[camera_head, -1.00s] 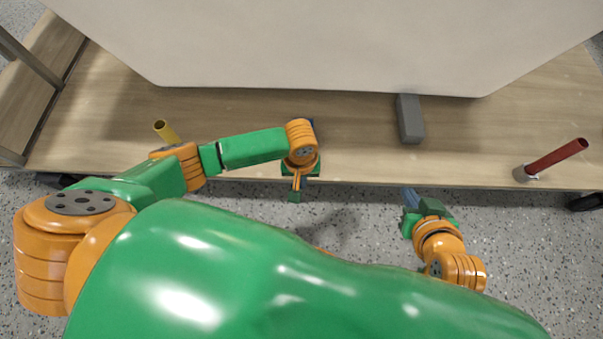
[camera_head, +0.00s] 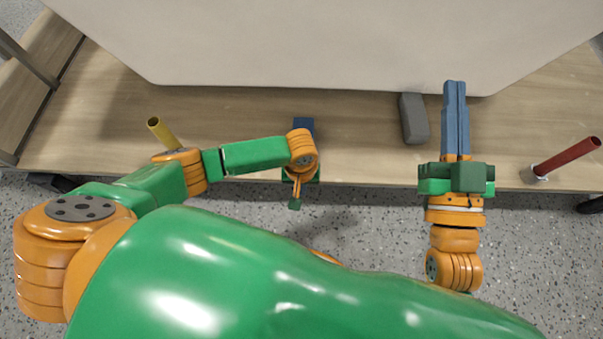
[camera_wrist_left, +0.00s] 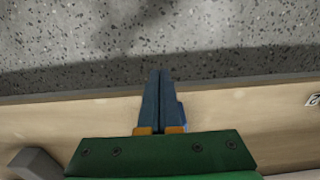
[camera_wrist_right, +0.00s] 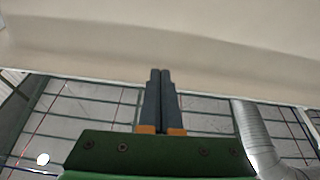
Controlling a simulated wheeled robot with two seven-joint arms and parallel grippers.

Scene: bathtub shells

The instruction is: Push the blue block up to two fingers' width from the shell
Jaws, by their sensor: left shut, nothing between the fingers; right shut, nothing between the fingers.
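The blue block (camera_head: 303,124) lies on the wooden platform, partly hidden behind my left wrist in the head view. A blue sliver of it (camera_wrist_left: 182,108) shows beside my left fingers in the left wrist view. The pale shell (camera_head: 320,50) stands beyond it, with bare wood between them. My left gripper (camera_wrist_left: 160,75) is shut and empty, close to the block; I cannot tell whether they touch. Its fingers are hidden in the head view. My right gripper (camera_head: 455,84) is shut and empty, right of the block, its tips overlapping the shell's lower edge in the head view.
A grey block (camera_head: 413,118) sits by the shell, left of my right fingers. A yellow tube (camera_head: 162,133) stands at the left and a red tube (camera_head: 567,157) at the right. The platform's front edge runs below, with speckled floor in front.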

